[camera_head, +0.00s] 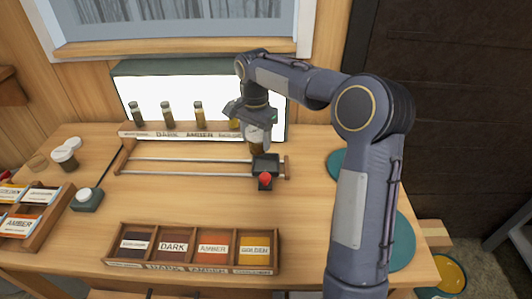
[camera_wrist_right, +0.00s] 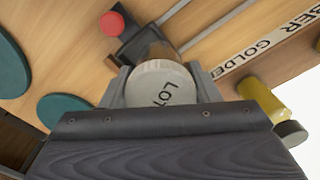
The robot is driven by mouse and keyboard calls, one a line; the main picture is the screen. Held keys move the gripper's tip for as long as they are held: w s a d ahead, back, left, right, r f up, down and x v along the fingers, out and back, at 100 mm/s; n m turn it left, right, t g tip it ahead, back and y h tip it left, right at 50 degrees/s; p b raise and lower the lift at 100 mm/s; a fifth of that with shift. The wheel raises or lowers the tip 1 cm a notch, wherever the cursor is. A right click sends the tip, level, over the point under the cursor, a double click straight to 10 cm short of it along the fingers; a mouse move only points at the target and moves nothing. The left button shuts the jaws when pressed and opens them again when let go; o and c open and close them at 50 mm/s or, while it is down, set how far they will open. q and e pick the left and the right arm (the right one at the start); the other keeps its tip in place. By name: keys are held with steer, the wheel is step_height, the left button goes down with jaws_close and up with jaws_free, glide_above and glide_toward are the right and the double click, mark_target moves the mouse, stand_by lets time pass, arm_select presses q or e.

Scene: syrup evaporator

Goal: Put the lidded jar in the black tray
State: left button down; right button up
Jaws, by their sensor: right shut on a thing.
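The lidded jar (camera_head: 256,144) has a pale lid and an amber-brown body. Its round lid (camera_wrist_right: 160,86), marked "LOT", faces the camera in the right wrist view. My right gripper (camera_head: 257,128) is shut on the jar, with a finger on either side. The small black tray (camera_head: 264,170) sits at the right end of two metal rails, with a red knob (camera_head: 265,180) at its front. The tray also shows beyond the jar in the right wrist view (camera_wrist_right: 138,44). The jar is over or at the tray's back edge; I cannot tell whether they touch. My left gripper is not in view.
A labelled rack (camera_head: 185,135) with several sample bottles stands behind the rails before a lit panel. A divided wooden box (camera_head: 192,268) lies at the front. A green button box (camera_head: 87,201) is left. Teal discs (camera_head: 402,245) lie right. Bare tabletop lies between rails and box.

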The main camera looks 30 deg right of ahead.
steer(key=shift+s+d+f, duration=0.15)
steer(key=shift+d+f, duration=0.35)
steer(key=shift+f, duration=0.1)
steer(key=shift+s+d+f, duration=0.15)
steer(key=shift+d+f, duration=0.35)
steer(key=shift+f, duration=0.05)
steer(key=f, duration=0.3)
steer(key=shift+s+d+f, duration=0.15)
steer(key=shift+s+d, duration=0.05)
steer(key=shift+d, duration=0.1)
steer(key=shift+f, duration=0.3)
steer(key=shift+f, duration=0.15)
steer(key=o, duration=1.2)
